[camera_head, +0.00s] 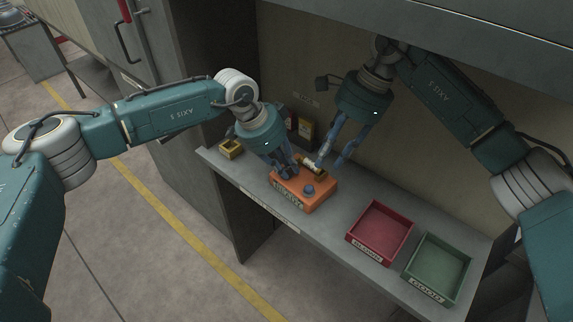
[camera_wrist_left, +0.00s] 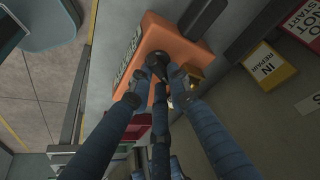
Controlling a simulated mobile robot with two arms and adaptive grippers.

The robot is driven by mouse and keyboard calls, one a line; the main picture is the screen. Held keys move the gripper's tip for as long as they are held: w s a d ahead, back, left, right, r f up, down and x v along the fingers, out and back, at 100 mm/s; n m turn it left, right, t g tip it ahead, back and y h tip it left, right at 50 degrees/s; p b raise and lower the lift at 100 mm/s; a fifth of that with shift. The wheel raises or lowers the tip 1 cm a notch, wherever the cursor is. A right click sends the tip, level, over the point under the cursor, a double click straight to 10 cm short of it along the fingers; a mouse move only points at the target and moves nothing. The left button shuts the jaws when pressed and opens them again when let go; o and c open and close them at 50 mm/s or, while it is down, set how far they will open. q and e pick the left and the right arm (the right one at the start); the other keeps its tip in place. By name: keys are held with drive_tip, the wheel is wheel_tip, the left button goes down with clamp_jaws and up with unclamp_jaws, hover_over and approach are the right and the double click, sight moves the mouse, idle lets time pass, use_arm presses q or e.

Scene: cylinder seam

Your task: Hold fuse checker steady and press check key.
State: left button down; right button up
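The orange fuse checker (camera_head: 318,197) stands on the grey shelf, its lettered front facing out. A round blue knob, apparently the check key (camera_head: 309,189), sits on its top. A pale fuse-like piece (camera_head: 312,163) lies at its back. My left gripper (camera_head: 287,173) is down at the checker's left part. In the left wrist view, its fingertips (camera_wrist_left: 162,77) are close to a dark round knob (camera_wrist_left: 157,59) on the checker; contact cannot be told. My right gripper (camera_head: 330,164) has its fingers apart above the checker's back right, near the pale piece.
A red tray (camera_head: 357,249) and a green tray (camera_head: 412,278) stand to the right on the shelf (camera_head: 338,228). A small yellow box (camera_head: 231,149) is at the left. A cabinet overhang is above.

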clamp_jaws()
idle(1.2)
